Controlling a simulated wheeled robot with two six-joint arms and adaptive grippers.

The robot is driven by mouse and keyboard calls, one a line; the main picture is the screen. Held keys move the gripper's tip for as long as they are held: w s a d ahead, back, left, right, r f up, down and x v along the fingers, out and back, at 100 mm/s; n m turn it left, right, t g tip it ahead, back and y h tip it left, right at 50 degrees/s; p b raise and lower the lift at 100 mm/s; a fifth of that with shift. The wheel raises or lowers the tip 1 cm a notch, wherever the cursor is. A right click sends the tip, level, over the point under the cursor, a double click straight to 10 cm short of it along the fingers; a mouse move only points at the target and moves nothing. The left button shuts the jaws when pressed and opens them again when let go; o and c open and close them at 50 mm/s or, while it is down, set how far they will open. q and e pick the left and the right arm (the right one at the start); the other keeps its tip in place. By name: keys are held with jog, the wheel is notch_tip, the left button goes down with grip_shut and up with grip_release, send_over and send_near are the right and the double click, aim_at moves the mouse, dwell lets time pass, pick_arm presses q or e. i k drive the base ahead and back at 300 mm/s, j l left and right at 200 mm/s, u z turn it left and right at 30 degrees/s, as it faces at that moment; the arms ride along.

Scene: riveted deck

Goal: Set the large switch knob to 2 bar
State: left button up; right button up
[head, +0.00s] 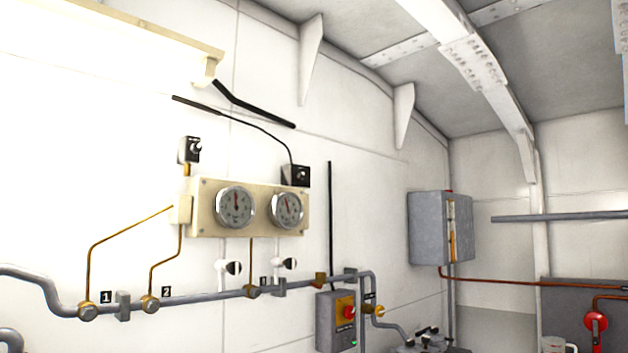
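A grey switch box (325,322) with a red knob (345,308) on a yellow plate is on the wall at lower centre. Two small black boxes with round knobs are higher up, one at the left (191,150) and one right of it (296,175). I cannot tell which of these is the large switch knob, and no 2 bar mark is readable. Two round dial gauges, left (235,207) and right (286,210), sit on a cream panel (203,195); their scales are too small to read. Neither gripper is in view.
A grey pipe (190,302) with brass fittings runs along the wall below the gauges, with labels 1 (106,297) and 2 (166,292). A grey cabinet (426,229) juts out at centre right. A red valve (595,321) is at lower right.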

aim_at(301, 175)
jog(key=i+l, duration=0.15)
jog(key=l, duration=0.25)
jog(key=i+l, duration=0.2)
jog(key=l, duration=0.2)
jog(key=i+l+u, duration=0.1)
jog(key=l, duration=0.25)
